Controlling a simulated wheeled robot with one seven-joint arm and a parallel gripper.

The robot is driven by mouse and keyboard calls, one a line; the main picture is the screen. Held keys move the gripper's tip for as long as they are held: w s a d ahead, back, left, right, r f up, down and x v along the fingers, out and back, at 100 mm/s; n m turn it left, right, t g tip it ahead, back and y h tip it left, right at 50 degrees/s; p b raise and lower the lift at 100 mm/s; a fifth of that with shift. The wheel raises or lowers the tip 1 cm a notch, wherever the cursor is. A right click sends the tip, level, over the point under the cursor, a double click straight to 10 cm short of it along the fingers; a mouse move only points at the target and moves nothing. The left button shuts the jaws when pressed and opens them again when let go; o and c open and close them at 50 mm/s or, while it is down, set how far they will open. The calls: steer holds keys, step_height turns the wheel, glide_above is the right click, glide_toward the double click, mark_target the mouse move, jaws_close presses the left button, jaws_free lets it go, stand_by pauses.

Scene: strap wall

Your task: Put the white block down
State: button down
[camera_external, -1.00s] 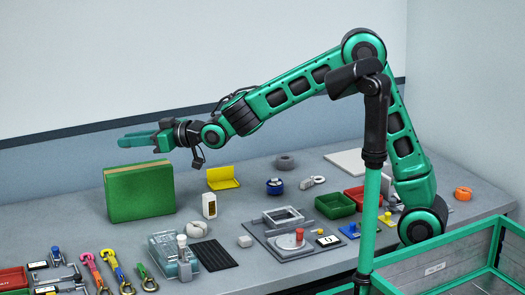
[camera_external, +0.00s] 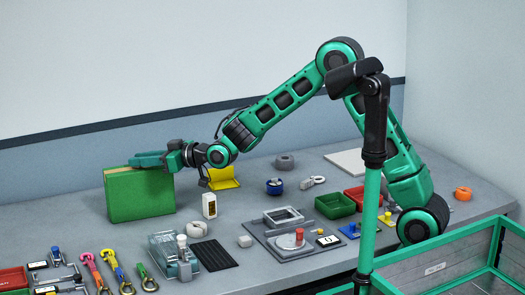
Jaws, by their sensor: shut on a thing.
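My gripper (camera_external: 148,160) is low at the top edge of the upright green box (camera_external: 140,194), its fingers pointing left. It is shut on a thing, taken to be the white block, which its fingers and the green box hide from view. I cannot tell whether the gripper touches the box or is behind it.
A white box with a dark label (camera_external: 209,206) and a yellow angled piece (camera_external: 224,178) stand right of the green box. A clear case (camera_external: 165,243) and a black ribbed mat (camera_external: 212,255) lie in front. Bare bench (camera_external: 110,240) shows in front of the green box.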

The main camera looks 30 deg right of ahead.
steer(key=shift+f, duration=0.15)
steer(key=c, duration=1.5)
jaws_free()
steer(key=shift+c, duration=0.2)
steer(key=shift+s+d, duration=0.1)
steer(key=v, duration=1.1)
steer(key=shift+s+d, duration=0.25)
steer(key=shift+d, duration=0.05)
